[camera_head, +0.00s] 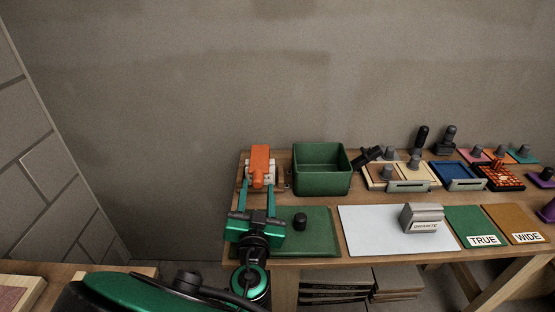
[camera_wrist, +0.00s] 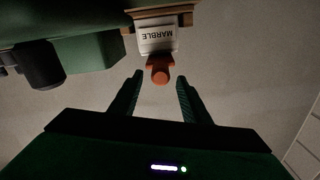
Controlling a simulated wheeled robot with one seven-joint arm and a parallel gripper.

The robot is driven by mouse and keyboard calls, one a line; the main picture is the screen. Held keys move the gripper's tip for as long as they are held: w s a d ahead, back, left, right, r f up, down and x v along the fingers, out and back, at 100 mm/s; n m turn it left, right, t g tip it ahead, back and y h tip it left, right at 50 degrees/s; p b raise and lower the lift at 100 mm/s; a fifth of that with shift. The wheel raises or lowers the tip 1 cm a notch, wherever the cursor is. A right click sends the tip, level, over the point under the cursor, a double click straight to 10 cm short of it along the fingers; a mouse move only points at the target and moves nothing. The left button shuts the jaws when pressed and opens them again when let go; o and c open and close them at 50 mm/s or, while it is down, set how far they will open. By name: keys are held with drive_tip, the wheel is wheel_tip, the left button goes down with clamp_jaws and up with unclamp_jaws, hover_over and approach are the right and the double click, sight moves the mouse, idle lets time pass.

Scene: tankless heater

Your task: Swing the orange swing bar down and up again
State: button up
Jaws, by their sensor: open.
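The orange swing bar (camera_head: 261,163) is on a pale mount (camera_head: 271,170) at the left end of the workbench. In the wrist view the bar's rounded orange end (camera_wrist: 160,70) points towards me, in front of a white block labelled MARBLE (camera_wrist: 158,38). My gripper (camera_head: 257,188) is open, its two fingers reaching towards the bar. In the wrist view the bar's end lies between the fingertip lines of my gripper (camera_wrist: 160,80), a little beyond the tips, with a gap on each side. I cannot tell the bar's exact tilt.
A green bin (camera_head: 321,180) stands just right of the mount. A green mat (camera_head: 318,238) with a black knob (camera_head: 299,220) lies beside my gripper. A white board (camera_head: 375,240) with a grey block (camera_head: 421,217) lies further right. The wall stands behind; space left of the bench is free.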

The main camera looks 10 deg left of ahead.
sight(258, 185)
drive_tip(key=shift+x, duration=2.4)
clamp_jaws()
